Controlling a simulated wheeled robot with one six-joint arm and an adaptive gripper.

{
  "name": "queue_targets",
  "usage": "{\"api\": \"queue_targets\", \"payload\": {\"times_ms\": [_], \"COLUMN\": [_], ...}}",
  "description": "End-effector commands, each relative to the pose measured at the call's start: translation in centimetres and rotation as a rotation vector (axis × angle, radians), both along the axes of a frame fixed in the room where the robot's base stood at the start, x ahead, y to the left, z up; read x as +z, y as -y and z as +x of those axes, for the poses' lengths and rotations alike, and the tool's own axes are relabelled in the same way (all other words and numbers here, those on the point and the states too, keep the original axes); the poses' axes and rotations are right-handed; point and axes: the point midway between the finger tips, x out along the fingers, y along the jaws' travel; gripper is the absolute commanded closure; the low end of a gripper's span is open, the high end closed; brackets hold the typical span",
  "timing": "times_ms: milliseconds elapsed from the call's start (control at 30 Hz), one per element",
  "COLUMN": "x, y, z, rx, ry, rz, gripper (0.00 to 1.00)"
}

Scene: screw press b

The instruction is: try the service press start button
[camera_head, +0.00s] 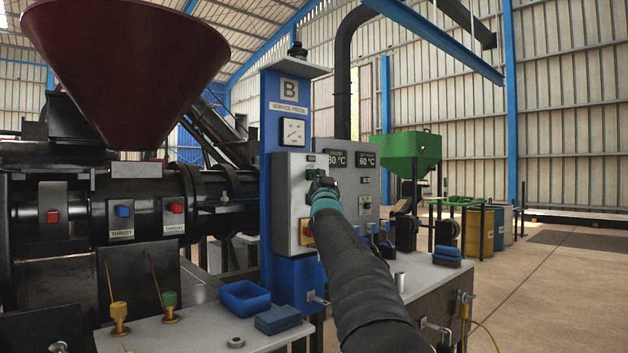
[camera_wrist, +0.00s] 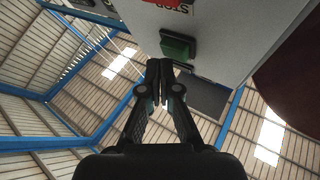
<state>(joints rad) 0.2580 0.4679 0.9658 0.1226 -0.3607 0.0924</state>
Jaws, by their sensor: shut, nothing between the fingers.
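The service press panel (camera_head: 290,90) is a blue column marked B, with a grey control box (camera_head: 290,205) on its front. In the wrist view a green button (camera_wrist: 177,45) sits on the grey box face, between a red STOP label (camera_wrist: 172,4) and a dark rectangle (camera_wrist: 208,97). My gripper (camera_head: 322,183) is at the upper part of the box and hides much of that area in the head view. In the wrist view its fingers (camera_wrist: 160,66) are closed together and empty, with the tips close beside the green button. I cannot tell whether they touch it.
A second grey box (camera_head: 360,170) with a temperature display stands right behind my arm. A yellow and red switch (camera_head: 306,232) is low on the control box. Blue tray (camera_head: 245,297) and bench (camera_head: 190,335) lie below. Open floor (camera_head: 550,290) is at right.

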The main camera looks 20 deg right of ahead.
Motion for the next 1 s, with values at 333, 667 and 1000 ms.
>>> {"api": "queue_targets", "payload": {"times_ms": [333, 667, 1000], "x": [0.1, -0.3, -0.2], "y": [0.2, 0.8, 1.7], "z": [-0.7, -2.0, -4.7], "rx": [0.0, -0.001, -0.001], "ry": [0.002, 0.003, 0.003], "rz": [0.0, 0.0, -0.001], "gripper": [1.0, 1.0, 1.0]}}
